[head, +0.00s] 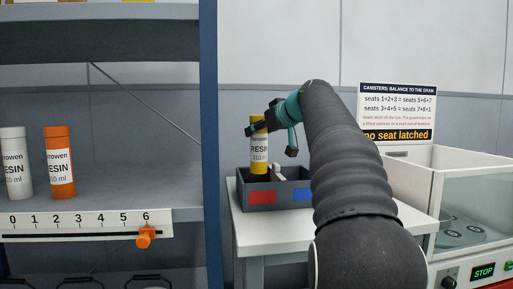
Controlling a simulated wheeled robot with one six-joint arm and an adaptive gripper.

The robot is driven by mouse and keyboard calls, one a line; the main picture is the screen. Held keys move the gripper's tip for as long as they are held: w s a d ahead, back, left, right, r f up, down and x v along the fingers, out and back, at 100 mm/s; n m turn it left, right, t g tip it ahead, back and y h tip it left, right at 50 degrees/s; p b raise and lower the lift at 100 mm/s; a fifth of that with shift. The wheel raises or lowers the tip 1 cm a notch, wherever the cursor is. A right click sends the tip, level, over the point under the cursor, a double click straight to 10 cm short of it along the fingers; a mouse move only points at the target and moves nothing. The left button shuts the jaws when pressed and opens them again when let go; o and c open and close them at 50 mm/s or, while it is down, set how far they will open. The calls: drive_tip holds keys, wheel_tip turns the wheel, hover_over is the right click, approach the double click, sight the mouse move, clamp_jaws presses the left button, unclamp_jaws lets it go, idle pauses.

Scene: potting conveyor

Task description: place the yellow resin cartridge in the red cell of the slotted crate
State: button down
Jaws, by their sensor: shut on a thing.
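The slotted crate (281,204) is dark grey and stands on a white table. Its front wall carries a red patch (261,197) on the left and a blue patch (303,194) on the right. The cartridge's lower end shows at the crate's opening, above the red patch. I cannot tell whether it is inside the cell or just over it. My arm hides the crate's right end.
A shelf on the left holds a white cartridge (15,165) and an orange cartridge (59,165), above a numbered scale (80,223). A blue post (209,120) stands between shelf and table. A clear-sided machine (465,200) stands right, below a sign (397,108).

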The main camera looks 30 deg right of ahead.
sight(257, 147)
drive_tip(key=shift+w+a+f+b, duration=0.15)
drive_tip(key=shift+f+b, duration=0.15)
drive_tip(key=shift+f, duration=0.75)
drive_tip(key=shift+w+a+f+b, duration=0.15)
drive_tip(key=shift+f+b, duration=0.1)
drive_tip(key=shift+f, duration=0.8)
drive_tip(key=shift+d+f+b, duration=0.1)
drive_tip(key=shift+f+b, duration=0.55)
drive_tip(key=shift+b, duration=0.05)
drive_tip(key=shift+c, duration=2.4)
unclamp_jaws()
drive_tip(key=shift+r+p, duration=0.25)
drive_tip(key=shift+p, duration=0.1)
drive_tip(key=v, duration=1.2)
drive_tip(key=shift+r, duration=0.35)
